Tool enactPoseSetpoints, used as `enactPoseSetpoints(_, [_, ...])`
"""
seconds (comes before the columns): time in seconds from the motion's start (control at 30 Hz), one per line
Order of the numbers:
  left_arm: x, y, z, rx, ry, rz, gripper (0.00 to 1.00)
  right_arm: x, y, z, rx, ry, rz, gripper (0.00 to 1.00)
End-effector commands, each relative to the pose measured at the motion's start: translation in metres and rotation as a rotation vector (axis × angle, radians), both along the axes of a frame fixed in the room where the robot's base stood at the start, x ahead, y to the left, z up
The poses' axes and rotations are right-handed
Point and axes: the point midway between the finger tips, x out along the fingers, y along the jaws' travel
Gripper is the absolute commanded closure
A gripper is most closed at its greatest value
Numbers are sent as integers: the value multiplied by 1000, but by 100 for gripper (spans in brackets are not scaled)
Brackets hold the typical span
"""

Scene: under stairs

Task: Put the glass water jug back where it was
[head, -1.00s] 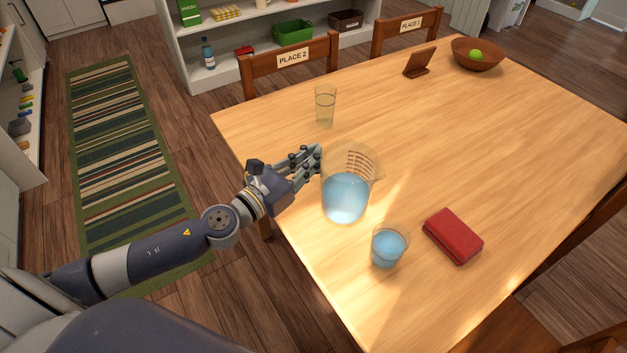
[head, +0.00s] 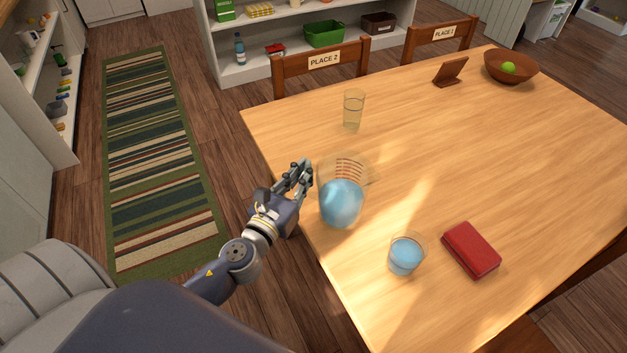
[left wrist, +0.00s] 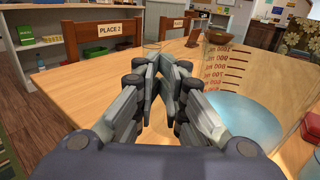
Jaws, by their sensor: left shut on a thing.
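The glass water jug (head: 342,203) is clear, with measuring marks and blue-tinted water in its lower part. It is upright over the left part of the table, near its left edge; I cannot tell whether its base touches the wood. My left gripper (head: 302,177) is shut at the jug's left side, on its handle, which the fingers hide. In the left wrist view the fingers (left wrist: 164,82) are close together, and the jug (left wrist: 238,90) fills the right side. My right gripper is not in view.
The wooden table (head: 440,150) carries a low glass of water (head: 406,256), a red case (head: 470,249), a tall glass (head: 353,110), a brown stand (head: 450,72) and a bowl (head: 511,68). The table's middle is clear. Chairs stand at the far side, before a white shelf (head: 285,65).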

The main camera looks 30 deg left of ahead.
Motion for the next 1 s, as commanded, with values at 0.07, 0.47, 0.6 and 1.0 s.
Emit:
enactPoseSetpoints(0.07, [19, 9, 5, -1, -10, 0, 100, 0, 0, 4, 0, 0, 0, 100])
enactPoseSetpoints(0.47, [93, 47, -4, -5, -9, -1, 100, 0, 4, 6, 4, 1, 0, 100])
enactPoseSetpoints(0.6, [104, 53, -6, -5, -7, -1, 100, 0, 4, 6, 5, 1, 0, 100])
enactPoseSetpoints(1.0, [114, 58, -37, -10, -6, -1, 100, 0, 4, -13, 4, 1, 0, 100])
